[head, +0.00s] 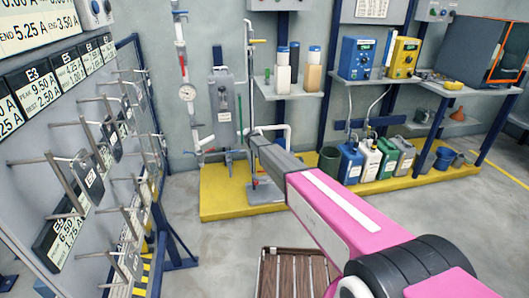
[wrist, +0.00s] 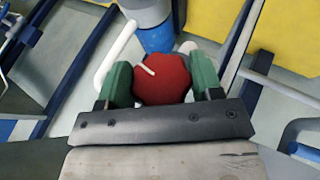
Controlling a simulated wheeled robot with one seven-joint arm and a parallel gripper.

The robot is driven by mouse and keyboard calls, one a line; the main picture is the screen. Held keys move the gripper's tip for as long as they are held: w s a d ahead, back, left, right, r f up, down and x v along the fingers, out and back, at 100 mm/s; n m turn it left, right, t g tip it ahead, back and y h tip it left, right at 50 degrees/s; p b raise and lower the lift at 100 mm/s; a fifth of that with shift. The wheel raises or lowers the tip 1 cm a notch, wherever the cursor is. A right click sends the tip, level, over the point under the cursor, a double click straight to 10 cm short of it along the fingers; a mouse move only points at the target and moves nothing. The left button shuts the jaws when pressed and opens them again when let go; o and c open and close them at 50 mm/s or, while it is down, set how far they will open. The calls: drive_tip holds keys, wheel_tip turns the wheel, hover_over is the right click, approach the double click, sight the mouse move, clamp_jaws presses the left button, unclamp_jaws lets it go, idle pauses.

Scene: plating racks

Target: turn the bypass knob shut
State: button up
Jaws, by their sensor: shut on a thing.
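A red faceted knob (wrist: 163,82) with a white pointer line fills the space between the green finger pads of my gripper (wrist: 160,76) in the wrist view. The pads touch it on both sides, so my gripper is shut on it. The white line points to the upper left. A blue fitting (wrist: 157,39) and a white pipe (wrist: 116,52) lie just beyond the knob. In the head view my arm reaches to the pipework by the back wall, and the fingers and the knob are hidden behind it.
Shelves with bottles (head: 284,78) and blue and yellow boxes are to the right. A rack board with pegs (head: 95,165) stands at left. A slatted cart (head: 293,272) is below.

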drive_tip(key=shift+h, duration=0.5)
drive_tip(key=o, duration=0.9)
drive_tip(key=v, duration=1)
drive_tip(key=shift+s+a+r, duration=0.1)
drive_tip(key=shift+s+a, duration=0.15)
drive_tip(key=shift+s, duration=0.05)
